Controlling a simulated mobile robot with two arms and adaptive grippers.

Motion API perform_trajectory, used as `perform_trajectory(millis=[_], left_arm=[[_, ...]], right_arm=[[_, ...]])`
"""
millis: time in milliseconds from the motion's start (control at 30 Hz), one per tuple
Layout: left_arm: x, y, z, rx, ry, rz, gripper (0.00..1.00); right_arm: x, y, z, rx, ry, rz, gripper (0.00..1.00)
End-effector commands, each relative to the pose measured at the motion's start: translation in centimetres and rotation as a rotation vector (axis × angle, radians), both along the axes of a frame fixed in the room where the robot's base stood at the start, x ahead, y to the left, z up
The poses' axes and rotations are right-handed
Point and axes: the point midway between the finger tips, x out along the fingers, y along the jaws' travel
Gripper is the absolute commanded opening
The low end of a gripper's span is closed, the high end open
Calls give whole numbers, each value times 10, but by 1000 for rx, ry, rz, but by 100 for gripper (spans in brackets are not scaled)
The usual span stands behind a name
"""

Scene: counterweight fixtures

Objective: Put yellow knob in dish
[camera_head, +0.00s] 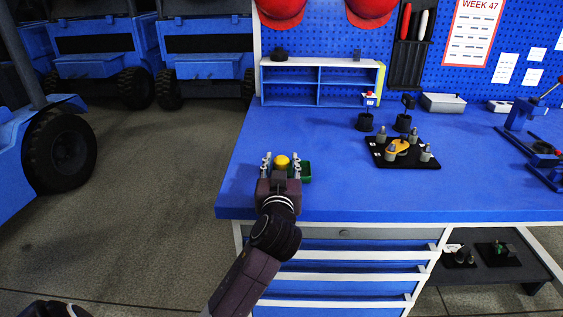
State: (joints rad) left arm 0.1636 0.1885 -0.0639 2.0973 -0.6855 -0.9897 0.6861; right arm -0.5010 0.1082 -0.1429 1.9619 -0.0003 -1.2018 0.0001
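The yellow knob (282,160) shows as a round yellow top near the left front part of the blue bench. My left gripper (281,164) has one finger on each side of it, with a small gap visible on both sides, so it looks open. The green dish (306,173) is at the same spot, mostly hidden behind my gripper. The knob appears in or just over the dish; I cannot tell which. My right gripper is not in view.
A black plate (404,164) with grey pegs and an orange-yellow piece (398,146) lies to the right. Two black round stands (365,123) are behind it. A white-and-blue shelf (318,83) stands at the back. The bench (340,195) is clear between dish and plate.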

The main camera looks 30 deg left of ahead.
Motion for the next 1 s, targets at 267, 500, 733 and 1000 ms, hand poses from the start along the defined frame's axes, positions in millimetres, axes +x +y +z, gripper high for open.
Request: perform_trajectory(millis=[267, 500, 733, 1000], left_arm=[[0, 0, 0, 0, 0, 0, 45], [-9, -7, 1, -4, 2, -3, 45], [-53, -33, 4, -7, 0, -2, 45], [-92, -57, 7, -3, 1, -1, 45]], right_arm=[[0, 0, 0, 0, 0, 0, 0], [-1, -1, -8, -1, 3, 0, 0], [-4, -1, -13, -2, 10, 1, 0], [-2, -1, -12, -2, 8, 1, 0]])
